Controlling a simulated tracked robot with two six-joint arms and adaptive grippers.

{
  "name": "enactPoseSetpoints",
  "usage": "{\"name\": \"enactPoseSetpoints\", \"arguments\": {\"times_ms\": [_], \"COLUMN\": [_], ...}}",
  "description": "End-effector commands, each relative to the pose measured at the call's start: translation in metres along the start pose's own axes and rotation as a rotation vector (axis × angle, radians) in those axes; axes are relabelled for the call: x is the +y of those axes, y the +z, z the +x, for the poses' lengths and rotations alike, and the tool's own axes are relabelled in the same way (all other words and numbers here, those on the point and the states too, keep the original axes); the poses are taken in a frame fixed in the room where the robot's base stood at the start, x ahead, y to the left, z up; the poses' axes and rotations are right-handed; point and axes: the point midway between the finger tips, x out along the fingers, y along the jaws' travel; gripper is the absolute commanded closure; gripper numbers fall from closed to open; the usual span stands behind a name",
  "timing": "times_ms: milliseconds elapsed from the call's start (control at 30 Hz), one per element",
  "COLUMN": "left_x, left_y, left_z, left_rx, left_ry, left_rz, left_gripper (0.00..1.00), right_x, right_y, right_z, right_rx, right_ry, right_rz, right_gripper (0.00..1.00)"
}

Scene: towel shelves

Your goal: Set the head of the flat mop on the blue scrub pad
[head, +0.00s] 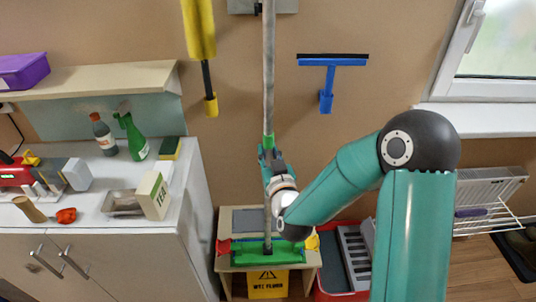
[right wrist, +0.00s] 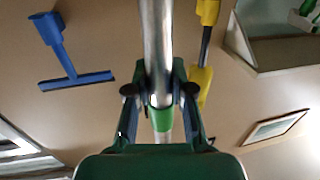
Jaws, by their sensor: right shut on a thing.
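The flat mop has a long grey pole (head: 268,75) and a green head (head: 268,257). My right gripper (head: 269,158) is shut on the pole near its green collar and holds the mop upright. In the right wrist view, the pole (right wrist: 156,45) runs between the fingers of the right gripper (right wrist: 160,92). The mop head shows in front of a low wooden stand's top (head: 283,217); I cannot tell whether it touches anything. I cannot make out a blue scrub pad for sure; the head and my arm hide part of the stand. My left gripper is not in view.
A dark grey flat piece (head: 249,220) lies on the stand. A yellow wet-floor sign (head: 267,284) is below the mop head. A red bin (head: 335,296) is to the right, a counter (head: 110,228) to the left. A blue squeegee (head: 331,62) hangs on the wall.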

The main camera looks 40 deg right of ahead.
Motion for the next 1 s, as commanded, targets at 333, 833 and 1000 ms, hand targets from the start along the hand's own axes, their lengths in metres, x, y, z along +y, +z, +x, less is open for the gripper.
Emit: {"name": "enactPoseSetpoints", "arguments": {"times_ms": [333,833,1000], "left_x": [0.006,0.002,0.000], "left_y": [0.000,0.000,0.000], "left_z": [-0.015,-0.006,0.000], "left_rx": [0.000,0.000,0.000], "left_ry": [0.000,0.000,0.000], "left_rz": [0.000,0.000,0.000], "left_gripper": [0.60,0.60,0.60], "right_x": [0.007,0.011,0.011], "right_y": [-0.005,0.011,0.015], "right_z": [0.031,0.054,0.054], "right_rx": [0.009,0.008,0.009], "right_ry": [0.003,0.002,0.002], "right_rz": [0.000,0.000,-0.001], "right_gripper": [1.00,1.00,1.00]}}
